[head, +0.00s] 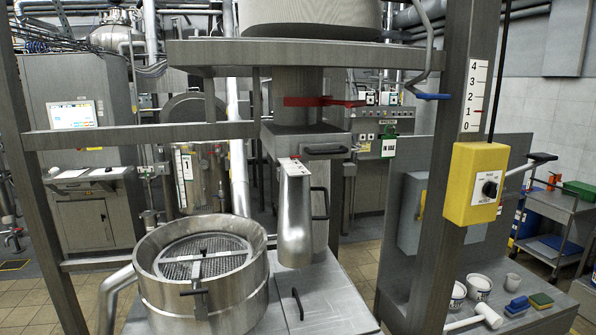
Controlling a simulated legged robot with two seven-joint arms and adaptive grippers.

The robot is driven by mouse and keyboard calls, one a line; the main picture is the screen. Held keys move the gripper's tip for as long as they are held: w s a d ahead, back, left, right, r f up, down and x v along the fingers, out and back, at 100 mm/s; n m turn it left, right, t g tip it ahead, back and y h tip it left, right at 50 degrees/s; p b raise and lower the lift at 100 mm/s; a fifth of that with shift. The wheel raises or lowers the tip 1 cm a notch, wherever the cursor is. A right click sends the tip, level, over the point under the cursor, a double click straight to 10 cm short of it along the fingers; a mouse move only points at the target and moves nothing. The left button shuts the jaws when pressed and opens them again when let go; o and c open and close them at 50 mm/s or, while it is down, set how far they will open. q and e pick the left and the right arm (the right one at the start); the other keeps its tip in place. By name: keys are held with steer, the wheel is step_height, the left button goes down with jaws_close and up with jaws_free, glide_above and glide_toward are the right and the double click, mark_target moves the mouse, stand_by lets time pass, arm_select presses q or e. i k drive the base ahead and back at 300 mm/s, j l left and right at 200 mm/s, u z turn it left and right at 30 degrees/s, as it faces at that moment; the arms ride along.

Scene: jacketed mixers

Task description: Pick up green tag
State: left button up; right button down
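The green tag (389,147) hangs near the middle of the head view, just right of the column's small ledge. It has a green edge and a white face with dark print too small to read. It appears in front of a grey control panel (372,112); I cannot tell what it hangs from. Neither of my grippers is in view.
A steel drum with a mesh lid (203,258) and a metal chute (295,215) stand in front. A red handle (325,101) crosses above. A yellow control box (476,183) hangs at right. Cups (478,286) and sponges (541,300) sit lower right.

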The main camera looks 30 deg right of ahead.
mark_target(389, 143)
steer(key=z, duration=1.6)
